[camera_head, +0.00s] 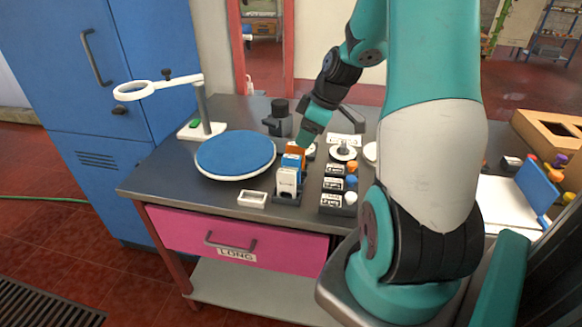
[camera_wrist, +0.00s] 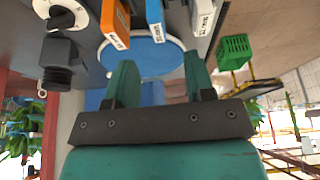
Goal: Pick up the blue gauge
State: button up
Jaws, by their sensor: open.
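The blue gauge (camera_head: 291,161) stands in a row between an orange gauge (camera_head: 297,147) behind it and a white gauge (camera_head: 287,180) in front, in a dark holder on the workbench. In the wrist view the blue gauge (camera_wrist: 155,15) shows at the top, with the orange gauge (camera_wrist: 115,22) to its left and the white gauge (camera_wrist: 202,17) to its right. My gripper (camera_wrist: 161,75) is open and empty, its two teal fingers apart, with the blue gauge beyond the gap between them. In the head view my gripper (camera_head: 305,140) is just above and behind the row.
A round blue-topped turntable (camera_head: 236,153) lies left of the row. A small white tray (camera_head: 252,199) is at the front edge. A dark block with labels and coloured knobs (camera_head: 337,186) stands close on the right. A magnifier stand (camera_head: 204,112) rises at the left.

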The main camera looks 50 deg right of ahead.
aim_at(293, 157)
jog(key=p+x, duration=0.1)
jog(key=x, duration=0.3)
jog(key=p+x, duration=0.1)
jog(key=x, duration=0.4)
jog(key=shift+w+f, duration=0.1)
jog(key=shift+w, duration=0.2)
grip_shut()
